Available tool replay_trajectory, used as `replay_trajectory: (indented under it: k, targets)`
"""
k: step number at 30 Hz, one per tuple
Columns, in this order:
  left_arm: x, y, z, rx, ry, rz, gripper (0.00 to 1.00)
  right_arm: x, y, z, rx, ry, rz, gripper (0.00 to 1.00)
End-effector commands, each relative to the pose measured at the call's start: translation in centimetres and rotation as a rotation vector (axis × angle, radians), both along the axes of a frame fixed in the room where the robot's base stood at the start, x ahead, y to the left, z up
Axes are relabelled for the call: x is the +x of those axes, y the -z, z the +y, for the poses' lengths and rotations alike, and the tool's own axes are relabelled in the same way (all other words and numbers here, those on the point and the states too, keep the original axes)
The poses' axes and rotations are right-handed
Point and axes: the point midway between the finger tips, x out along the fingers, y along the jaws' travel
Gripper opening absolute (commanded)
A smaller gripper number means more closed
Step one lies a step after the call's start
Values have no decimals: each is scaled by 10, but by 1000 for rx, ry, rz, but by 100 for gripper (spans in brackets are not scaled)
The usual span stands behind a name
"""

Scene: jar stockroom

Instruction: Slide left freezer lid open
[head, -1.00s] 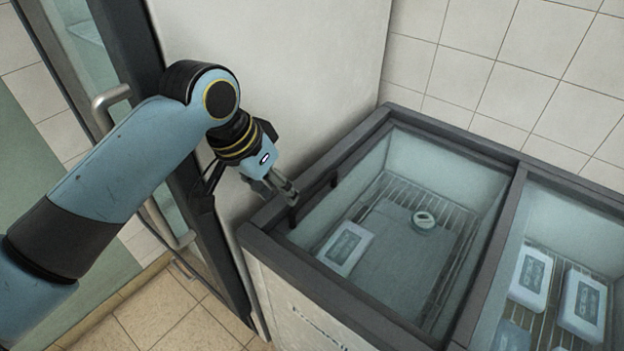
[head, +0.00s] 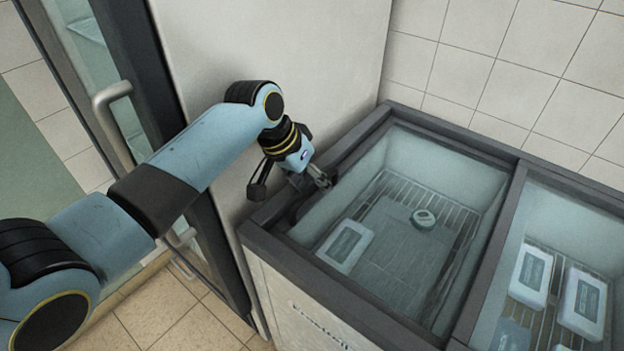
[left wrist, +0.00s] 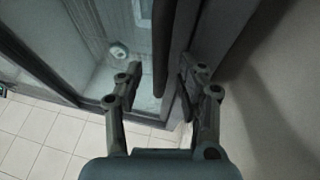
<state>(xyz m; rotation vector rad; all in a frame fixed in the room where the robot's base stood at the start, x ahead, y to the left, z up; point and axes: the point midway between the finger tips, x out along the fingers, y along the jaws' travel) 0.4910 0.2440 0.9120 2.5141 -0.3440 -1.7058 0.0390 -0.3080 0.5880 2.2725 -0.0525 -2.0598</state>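The chest freezer (head: 300,312) has a left glass lid (head: 395,255), which lies over its left half and looks closed. A dark bar handle (left wrist: 162,50) runs along the lid's left side; in the head view my gripper mostly hides it. My left gripper (head: 322,180) is over the handle at the freezer's left rim. In the left wrist view its two fingers (left wrist: 160,88) are spread, with the handle between them and a gap on each side. I cannot tell whether either finger touches it. My right gripper is not in view.
Through the glass I see a white box (head: 345,246) and a round tub (head: 423,219) on a wire rack. The right lid (head: 560,230) covers more white boxes. A pale wall panel (head: 280,60) and a glass door's handle (head: 112,97) stand left of the freezer.

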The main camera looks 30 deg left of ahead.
Motion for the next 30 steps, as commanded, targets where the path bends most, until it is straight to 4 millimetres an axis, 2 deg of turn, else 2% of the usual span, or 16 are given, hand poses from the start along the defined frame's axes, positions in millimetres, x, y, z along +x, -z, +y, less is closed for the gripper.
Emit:
replay_trajectory:
  k: [4,13,25,30]
  targets:
    - [0,0,0,0,0,0,38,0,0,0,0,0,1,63]
    - [0,0,0,0,0,0,0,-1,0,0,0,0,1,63]
    - [0,0,0,0,0,0,0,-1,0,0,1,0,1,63]
    - [9,0,0,-1,-1,-1,0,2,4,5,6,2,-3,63]
